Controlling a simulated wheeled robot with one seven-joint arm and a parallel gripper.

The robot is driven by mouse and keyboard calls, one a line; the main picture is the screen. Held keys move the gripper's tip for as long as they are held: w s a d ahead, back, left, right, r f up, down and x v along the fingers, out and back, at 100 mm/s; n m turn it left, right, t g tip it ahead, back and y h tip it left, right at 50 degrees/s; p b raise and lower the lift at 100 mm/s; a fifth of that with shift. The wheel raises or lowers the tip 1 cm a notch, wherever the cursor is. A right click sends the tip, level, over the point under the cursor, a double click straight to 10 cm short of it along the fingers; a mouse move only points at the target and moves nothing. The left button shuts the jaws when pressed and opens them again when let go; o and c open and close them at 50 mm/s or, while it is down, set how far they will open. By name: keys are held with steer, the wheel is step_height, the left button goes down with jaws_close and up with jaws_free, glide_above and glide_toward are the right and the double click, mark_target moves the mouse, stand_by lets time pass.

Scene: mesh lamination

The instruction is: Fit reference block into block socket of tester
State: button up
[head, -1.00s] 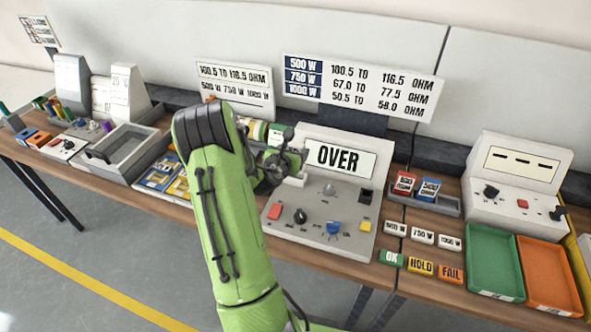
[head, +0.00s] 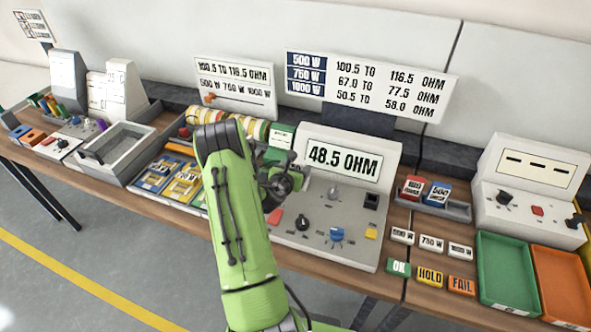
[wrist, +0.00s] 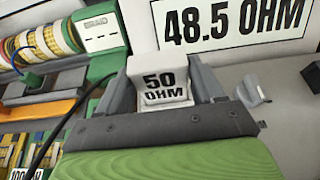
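The reference block (wrist: 161,88), white and marked "50 OHM", sits between the two grey fingers of my gripper (wrist: 165,78) in the wrist view. The fingers press on its left and right sides. In the head view my gripper (head: 282,182) is at the left part of the tester (head: 320,215), and my green arm covers part of that area. The tester's display (head: 344,159) reads "48.5 OHM". The block socket is hidden under the block and gripper, so I cannot see how deep the block sits.
Coloured wire spools (head: 235,124) and a green-and-white box (head: 279,140) stand close behind and left of my gripper. Knobs (head: 336,235) rise from the tester's panel. A grey rack (head: 458,211) with red and blue blocks and a green tray (head: 508,262) lie to the right.

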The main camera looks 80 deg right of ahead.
steer(key=o, duration=0.4)
steer(key=w+a+r+m+t+y+b, duration=0.15)
steer(key=w+a+r+m, duration=0.35)
steer(key=a, duration=0.6)
steer(key=w+a+r+m+t+y, duration=0.25)
steer(key=w+a+r+m, duration=0.2)
steer(key=a, duration=0.65)
steer(key=w+a+r+m+t+y+b, duration=0.1)
steer(key=w+a+r+m+y, duration=0.35)
steer(key=a, duration=0.65)
steer(key=s+a+r+m+t+y, duration=0.1)
steer(key=s+a+r+y, duration=0.1)
steer(key=a, duration=0.7)
steer(key=s+a+r+m+y, duration=0.2)
steer(key=s+a+r, duration=0.3)
steer(key=a, duration=0.5)
steer(key=shift+s+a+t+y, duration=0.15)
steer(key=shift+s+t+y, duration=0.1)
steer(key=shift+t+y, duration=0.25)
